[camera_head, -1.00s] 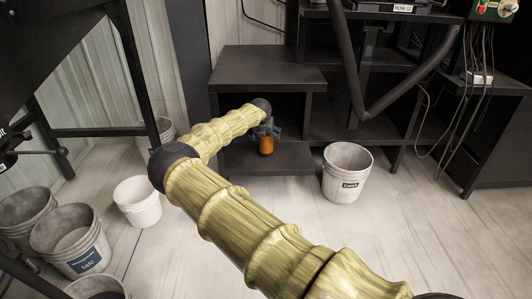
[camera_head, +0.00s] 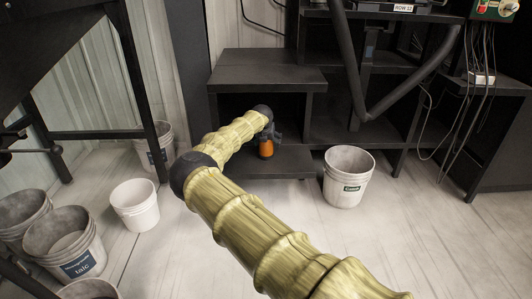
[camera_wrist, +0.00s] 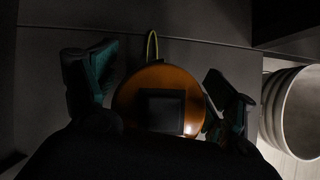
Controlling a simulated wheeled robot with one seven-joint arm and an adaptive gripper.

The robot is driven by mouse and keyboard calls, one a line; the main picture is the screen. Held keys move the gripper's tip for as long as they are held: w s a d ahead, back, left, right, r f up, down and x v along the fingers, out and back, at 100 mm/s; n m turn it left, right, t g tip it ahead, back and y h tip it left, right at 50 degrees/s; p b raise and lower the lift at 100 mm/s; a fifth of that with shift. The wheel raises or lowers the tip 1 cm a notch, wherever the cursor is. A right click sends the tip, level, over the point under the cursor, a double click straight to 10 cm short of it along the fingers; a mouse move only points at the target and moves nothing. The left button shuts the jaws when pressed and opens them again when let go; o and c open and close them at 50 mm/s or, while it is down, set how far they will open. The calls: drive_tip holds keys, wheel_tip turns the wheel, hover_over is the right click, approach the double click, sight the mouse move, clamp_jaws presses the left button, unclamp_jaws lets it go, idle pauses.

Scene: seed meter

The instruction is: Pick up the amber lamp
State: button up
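The amber lamp (camera_head: 266,149) is a small orange cylinder on the low black shelf in the head view. In the wrist view the amber lamp (camera_wrist: 155,85) appears from above as a round orange body with a dark square top and a thin wire loop behind. My gripper (camera_head: 271,133) is at the lamp, partly hidden by my arm in the head view. In the wrist view my gripper's (camera_wrist: 160,92) two fingers stand apart on the lamp's left and right. A dark gap shows at the left finger; contact on the right is unclear.
The low black shelf (camera_head: 290,164) lies under a higher black shelf (camera_head: 267,77). A grey bucket (camera_head: 347,178) stands on the floor to the right. A white bucket (camera_head: 136,206) and several grey buckets stand at the left. The floor at the front right is clear.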

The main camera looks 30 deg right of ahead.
drive_tip(key=c, duration=1)
drive_tip(key=shift+c, duration=0.7)
drive_tip(key=shift+r, duration=0.1)
